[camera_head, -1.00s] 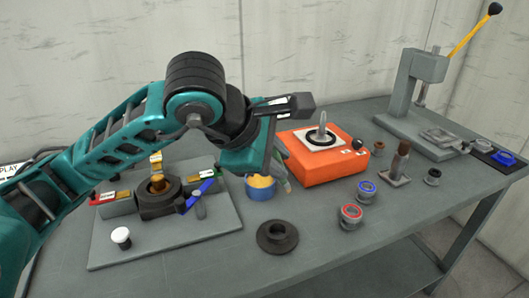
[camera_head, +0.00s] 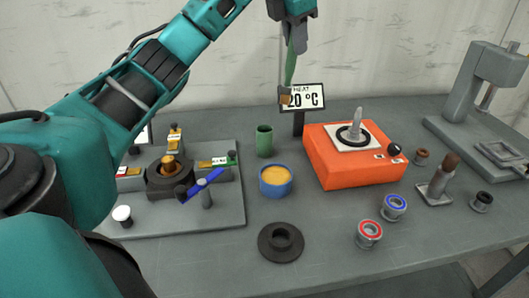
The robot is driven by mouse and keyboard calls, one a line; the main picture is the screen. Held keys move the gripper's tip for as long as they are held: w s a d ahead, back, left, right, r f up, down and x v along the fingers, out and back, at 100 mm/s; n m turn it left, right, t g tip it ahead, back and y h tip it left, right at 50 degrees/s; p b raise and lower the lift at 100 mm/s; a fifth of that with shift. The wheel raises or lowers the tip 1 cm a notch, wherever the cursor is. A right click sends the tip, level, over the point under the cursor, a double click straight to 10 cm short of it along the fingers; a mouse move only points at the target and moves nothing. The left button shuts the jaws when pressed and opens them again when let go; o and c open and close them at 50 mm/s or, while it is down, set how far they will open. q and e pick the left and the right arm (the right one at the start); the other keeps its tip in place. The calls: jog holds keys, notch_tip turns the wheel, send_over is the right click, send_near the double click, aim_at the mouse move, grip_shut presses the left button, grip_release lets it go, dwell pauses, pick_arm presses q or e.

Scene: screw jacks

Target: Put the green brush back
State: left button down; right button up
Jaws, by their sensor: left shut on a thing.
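My left gripper (camera_head: 299,30) is at the top middle, pointing down and shut on the green brush (camera_head: 290,66). The brush hangs almost upright, with its brown bristle end (camera_head: 285,96) lowest, in front of the sign in the picture and clear of the table. A green cup (camera_head: 264,141) stands on the table below and to the left of the brush; I cannot see into it well. A blue pot (camera_head: 275,189) with orange-yellow contents stands in front of the cup. My right gripper is not in view.
An orange heater (camera_head: 350,172) with a temperature sign (camera_head: 302,98) stands right of the cup. A grey fixture plate (camera_head: 225,212) with a blue-handled part is at left. A dark flanged ring (camera_head: 281,243) and red and blue ringed parts lie in front. A press stands far right.

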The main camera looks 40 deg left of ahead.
pick_arm(q)
jog(key=a+r+n, duration=0.4)
jog(key=a, duration=0.3)
notch_tip(320, 180, down, 20)
jog(key=n+b, duration=0.1)
jog(key=b, duration=0.2)
jog(key=shift+s+a+g+h+b, duration=0.3)
jog(key=shift+s+a+b, duration=0.05)
jog(key=shift+a, duration=0.1)
jog(key=c, duration=1)
grip_release()
jog(key=shift+f, duration=0.1)
jog(key=shift+o, duration=0.2)
jog(key=p+v, duration=0.1)
jog(key=v, duration=1.1)
